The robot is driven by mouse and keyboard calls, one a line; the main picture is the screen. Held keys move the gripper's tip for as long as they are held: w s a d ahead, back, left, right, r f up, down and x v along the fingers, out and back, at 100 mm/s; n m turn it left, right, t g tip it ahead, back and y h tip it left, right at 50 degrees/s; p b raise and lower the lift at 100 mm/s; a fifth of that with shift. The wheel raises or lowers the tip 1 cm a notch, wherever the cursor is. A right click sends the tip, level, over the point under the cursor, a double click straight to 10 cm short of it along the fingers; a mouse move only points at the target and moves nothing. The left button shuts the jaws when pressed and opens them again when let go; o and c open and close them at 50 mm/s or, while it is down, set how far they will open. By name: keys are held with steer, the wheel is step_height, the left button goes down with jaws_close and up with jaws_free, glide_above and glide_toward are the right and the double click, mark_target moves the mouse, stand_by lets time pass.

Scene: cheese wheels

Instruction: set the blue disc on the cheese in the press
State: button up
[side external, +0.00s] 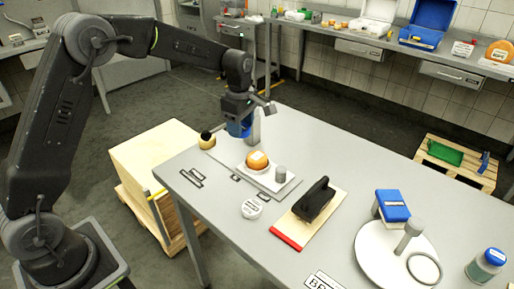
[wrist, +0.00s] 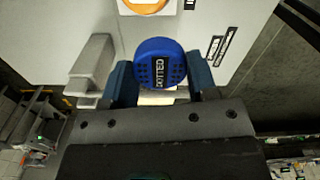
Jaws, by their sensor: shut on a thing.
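My gripper (side external: 241,118) is shut on the blue disc (side external: 235,129) and holds it above the far left part of the table. In the wrist view the disc (wrist: 158,55) sits between the two fingers, its dotted face labelled "DOTTED" towards the camera. A grey upright post (side external: 255,127) stands just right of the gripper; a grey block shows beside the left finger in the wrist view (wrist: 92,68). A pale patch (wrist: 160,98) shows below the disc, mostly hidden; I cannot tell whether it is the cheese. An orange cheese (side external: 257,158) sits on a white plate nearer the camera.
A small yellowish thing with a black knob (side external: 207,141) stands left of the gripper. A grey cylinder (side external: 280,173) is beside the orange cheese. A board with a black-handled tool (side external: 315,200), a white round stand (side external: 378,256) and a lidded jar (side external: 486,264) are farther right. The table's back middle is clear.

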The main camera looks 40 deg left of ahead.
glide_above(257, 156)
step_height(257, 156, down, 3)
steer(key=shift+r, duration=0.15)
steer(key=shift+f, duration=2)
steer(key=shift+f, duration=0.1)
steer(key=shift+f, duration=0.1)
steer(key=o, duration=0.9)
